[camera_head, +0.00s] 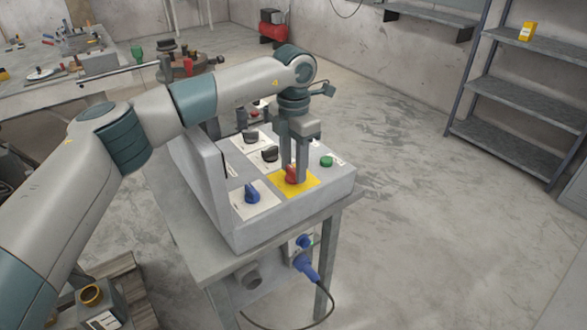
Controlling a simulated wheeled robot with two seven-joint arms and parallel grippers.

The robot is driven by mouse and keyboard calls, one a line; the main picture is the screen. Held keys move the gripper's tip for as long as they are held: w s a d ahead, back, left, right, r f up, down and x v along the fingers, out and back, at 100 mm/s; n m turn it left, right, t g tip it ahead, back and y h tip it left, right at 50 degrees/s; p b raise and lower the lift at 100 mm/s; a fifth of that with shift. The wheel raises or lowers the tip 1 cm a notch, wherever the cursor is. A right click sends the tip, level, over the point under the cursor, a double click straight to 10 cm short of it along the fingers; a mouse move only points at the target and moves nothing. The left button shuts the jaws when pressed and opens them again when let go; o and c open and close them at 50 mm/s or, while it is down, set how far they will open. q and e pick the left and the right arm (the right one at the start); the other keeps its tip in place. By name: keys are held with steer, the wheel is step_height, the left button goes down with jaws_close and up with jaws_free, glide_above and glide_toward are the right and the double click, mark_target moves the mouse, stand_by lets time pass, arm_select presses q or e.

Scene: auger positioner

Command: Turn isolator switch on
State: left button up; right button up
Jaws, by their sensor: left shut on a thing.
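The isolator switch appears to be the red knob (291,173) on a yellow plate (312,184) at the front right of a grey control box (285,226). My left gripper (295,176) points down over it with its fingers around the knob and is shut on it. The fingers hide part of the knob, so its exact angle is hard to tell. My right gripper does not show.
A blue knob (252,194), black knobs (269,154) and a green button (326,161) sit close by on the panel. The box stands on a small grey table (180,232). A blue plug (306,266) with a cable hangs below. Shelves (515,95) stand at right; floor between is clear.

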mark_target(294, 169)
arm_select(q)
steer(key=shift+r, duration=0.15)
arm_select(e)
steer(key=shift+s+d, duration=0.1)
arm_select(q)
steer(key=o, duration=1.1)
steer(key=shift+r, duration=0.7)
step_height(294, 169, up, 16)
steer(key=shift+f+b, duration=0.1)
steer(key=shift+b, duration=0.8)
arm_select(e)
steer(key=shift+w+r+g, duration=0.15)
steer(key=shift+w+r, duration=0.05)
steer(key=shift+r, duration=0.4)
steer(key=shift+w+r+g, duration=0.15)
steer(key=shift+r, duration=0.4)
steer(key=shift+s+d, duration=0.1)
